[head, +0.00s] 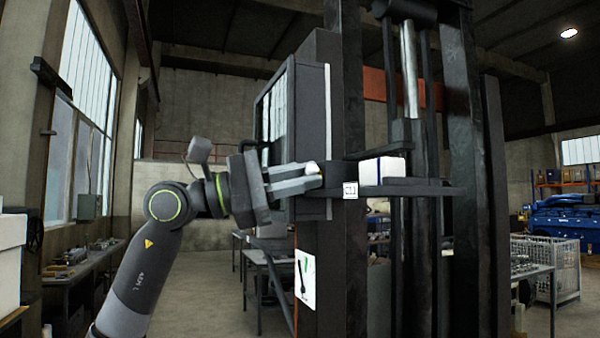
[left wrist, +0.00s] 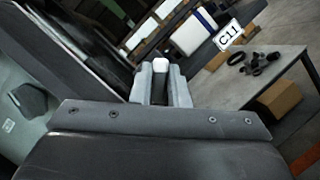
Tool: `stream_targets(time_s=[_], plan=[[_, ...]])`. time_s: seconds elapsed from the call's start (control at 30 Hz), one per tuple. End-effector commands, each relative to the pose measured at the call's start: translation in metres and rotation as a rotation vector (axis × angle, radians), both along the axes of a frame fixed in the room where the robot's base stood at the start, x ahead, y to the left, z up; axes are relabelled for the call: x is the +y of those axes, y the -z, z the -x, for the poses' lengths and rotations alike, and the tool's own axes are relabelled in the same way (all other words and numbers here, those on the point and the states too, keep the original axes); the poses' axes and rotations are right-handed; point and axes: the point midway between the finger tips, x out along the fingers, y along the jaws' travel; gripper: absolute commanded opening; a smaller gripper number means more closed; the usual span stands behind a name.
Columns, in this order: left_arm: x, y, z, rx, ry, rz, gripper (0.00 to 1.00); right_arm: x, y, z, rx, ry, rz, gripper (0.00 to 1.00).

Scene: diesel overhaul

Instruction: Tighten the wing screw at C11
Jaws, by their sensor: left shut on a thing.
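My left gripper (head: 314,174) reaches in from the left to the dark upright post. Its fingers are shut on a small part at the post, which I take to be the wing screw; in the head view the fingers mostly hide it. In the left wrist view the left gripper (left wrist: 160,88) has a pale rounded end, the wing screw (left wrist: 160,64), between its fingertips. My right gripper is not in view.
A white box (head: 382,169) sits on the dark bracket arm (head: 410,189) right of the post. A tall dark cabinet (head: 310,110) stands close behind my gripper. A grey table (left wrist: 250,80) with small dark parts shows in the left wrist view.

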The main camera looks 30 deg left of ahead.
Motion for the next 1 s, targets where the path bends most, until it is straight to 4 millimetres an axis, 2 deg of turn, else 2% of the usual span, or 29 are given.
stream_targets(time_s=[0.27,0.7,1.0], plan=[[0.000,-0.002,0.000,-0.014,-0.001,-0.014,0.00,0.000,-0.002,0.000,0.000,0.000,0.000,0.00],[0.000,-0.003,-0.001,-0.259,-0.002,-0.301,0.00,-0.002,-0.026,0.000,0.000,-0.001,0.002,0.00],[0.000,-0.001,0.000,-0.281,-0.002,-0.324,0.00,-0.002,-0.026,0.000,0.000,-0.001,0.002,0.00]])
